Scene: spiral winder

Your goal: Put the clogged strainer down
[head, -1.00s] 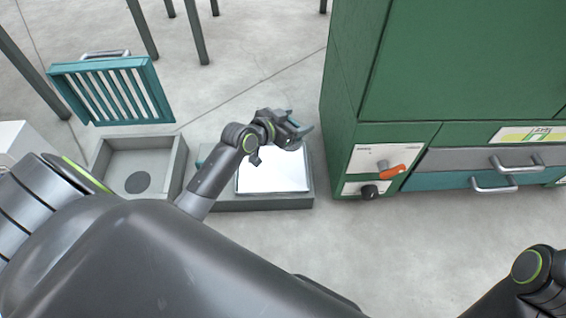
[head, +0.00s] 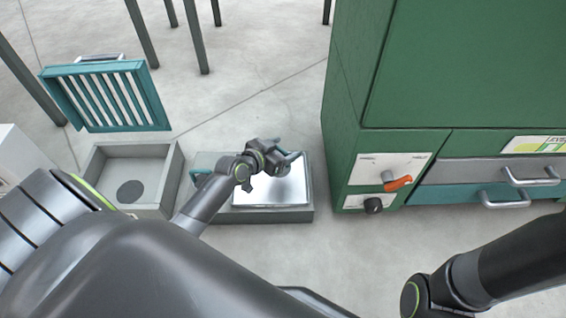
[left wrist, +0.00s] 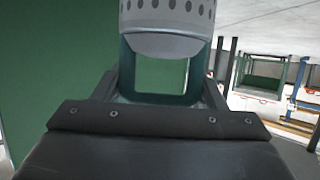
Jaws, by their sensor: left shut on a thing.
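The strainer shows in the left wrist view as a grey cylinder with rows of holes (left wrist: 167,14) and a square teal handle loop (left wrist: 125,75). My left gripper (left wrist: 160,92) is shut on this handle. In the head view my left gripper (head: 288,160) is above the bright metal tray (head: 262,190), and only a small teal bit shows by its fingers. The strainer's body is hidden there, so I cannot tell whether it touches the tray. My right arm enters at the lower right of the head view, with its gripper out of view.
The tray lies on a low grey base (head: 306,213). A square grey basin (head: 160,158) with a dark round drain stands left of it, near a teal slatted grate (head: 153,97). A green cabinet (head: 350,140) with an orange-handled valve (head: 398,184) and drawers stands right.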

